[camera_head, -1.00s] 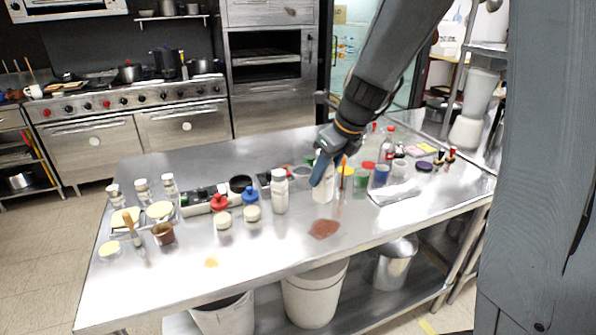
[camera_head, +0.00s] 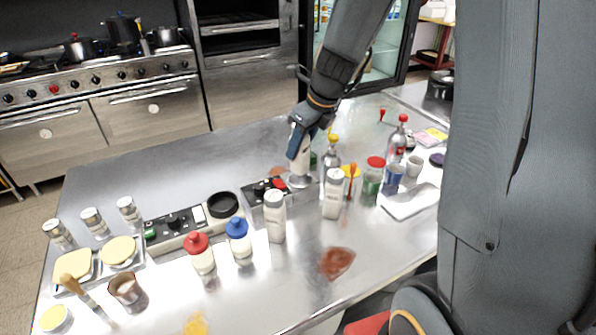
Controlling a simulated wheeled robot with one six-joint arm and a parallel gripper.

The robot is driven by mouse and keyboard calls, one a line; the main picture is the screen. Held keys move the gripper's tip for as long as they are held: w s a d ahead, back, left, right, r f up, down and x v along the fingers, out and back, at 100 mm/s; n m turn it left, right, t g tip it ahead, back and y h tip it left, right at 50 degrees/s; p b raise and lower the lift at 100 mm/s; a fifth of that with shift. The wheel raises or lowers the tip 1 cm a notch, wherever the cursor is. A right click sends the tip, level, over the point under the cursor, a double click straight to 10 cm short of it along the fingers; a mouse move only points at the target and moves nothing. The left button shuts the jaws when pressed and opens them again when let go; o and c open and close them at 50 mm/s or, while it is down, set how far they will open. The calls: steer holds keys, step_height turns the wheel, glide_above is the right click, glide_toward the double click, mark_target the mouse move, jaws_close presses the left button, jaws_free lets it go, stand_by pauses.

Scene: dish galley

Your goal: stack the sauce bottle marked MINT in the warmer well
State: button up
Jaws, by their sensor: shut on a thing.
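My gripper (camera_head: 298,158) is shut on a pale bottle (camera_head: 304,164), mostly hidden by the fingers. It is upright, just over or in a round silver opening (camera_head: 300,181) beside a control box (camera_head: 264,191); I cannot tell if it touches. This may be the warmer well. Another control box (camera_head: 175,226) has a dark round opening (camera_head: 222,205) at its right end. I cannot read MINT on any bottle.
Two white bottles (camera_head: 275,217) (camera_head: 333,194) stand in front of my gripper. A red-capped bottle (camera_head: 200,256) and a blue-capped bottle (camera_head: 239,242) stand left. Glass bottles (camera_head: 331,158) (camera_head: 396,142) and cups stand right. A red-brown spill (camera_head: 337,262) lies in front.

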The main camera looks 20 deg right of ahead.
mark_target(300, 168)
steer(key=shift+f+b, duration=0.45)
steer(key=shift+f, duration=2.9)
steer(key=shift+f, duration=0.15)
steer(key=shift+f, duration=0.25)
steer(key=o, duration=1.2)
steer(key=shift+o, duration=0.2)
steer(key=shift+r, duration=0.1)
